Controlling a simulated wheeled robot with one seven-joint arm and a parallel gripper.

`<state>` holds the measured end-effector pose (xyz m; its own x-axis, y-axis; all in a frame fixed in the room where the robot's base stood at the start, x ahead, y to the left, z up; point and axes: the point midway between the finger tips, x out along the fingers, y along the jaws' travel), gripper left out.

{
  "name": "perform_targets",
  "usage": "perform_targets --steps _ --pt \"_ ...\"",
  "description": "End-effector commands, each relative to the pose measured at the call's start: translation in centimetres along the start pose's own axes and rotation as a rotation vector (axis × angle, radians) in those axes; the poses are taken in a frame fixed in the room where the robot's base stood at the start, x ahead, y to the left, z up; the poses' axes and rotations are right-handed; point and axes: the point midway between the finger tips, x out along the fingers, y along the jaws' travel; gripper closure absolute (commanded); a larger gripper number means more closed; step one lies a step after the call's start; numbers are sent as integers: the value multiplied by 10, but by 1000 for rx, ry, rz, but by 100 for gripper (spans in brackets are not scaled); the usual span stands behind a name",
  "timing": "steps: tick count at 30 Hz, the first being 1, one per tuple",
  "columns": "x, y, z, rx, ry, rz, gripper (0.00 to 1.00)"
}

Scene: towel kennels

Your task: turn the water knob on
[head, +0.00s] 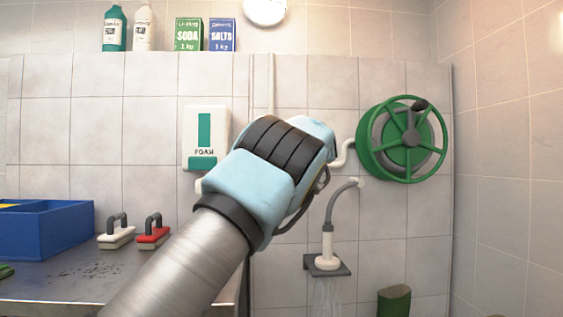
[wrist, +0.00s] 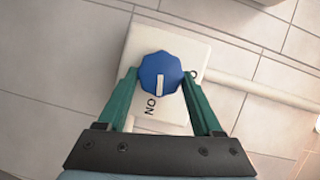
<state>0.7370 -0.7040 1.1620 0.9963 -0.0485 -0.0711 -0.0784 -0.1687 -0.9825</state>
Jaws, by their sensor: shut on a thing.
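The water knob (wrist: 161,65) is blue and faceted, on a white square plate (wrist: 172,117) in the wrist view. Its white mark points down the picture, towards the printed word ON. Another marking at the plate's right edge is partly hidden by a finger. My gripper (wrist: 160,76) has its two green fingers shut on the knob, one on each side. In the head view my wrist hides the knob and fingers. The shower head (head: 327,262) hangs on the wall, and thin streaks of water (head: 327,291) fall below it.
A green hose reel (head: 370,152) is on the wall at right, and a foam dispenser (head: 204,118) at left. A metal table (head: 75,287) at lower left holds a blue crate (head: 50,232), a white brush (head: 116,238) and a red brush (head: 153,235).

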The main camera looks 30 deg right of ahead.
Motion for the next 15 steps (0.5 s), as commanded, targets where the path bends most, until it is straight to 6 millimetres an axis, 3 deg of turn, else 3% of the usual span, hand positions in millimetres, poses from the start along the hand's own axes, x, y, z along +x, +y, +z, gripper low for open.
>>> perform_targets --steps 15 --pt "0 4 0 181 2 -74 88"
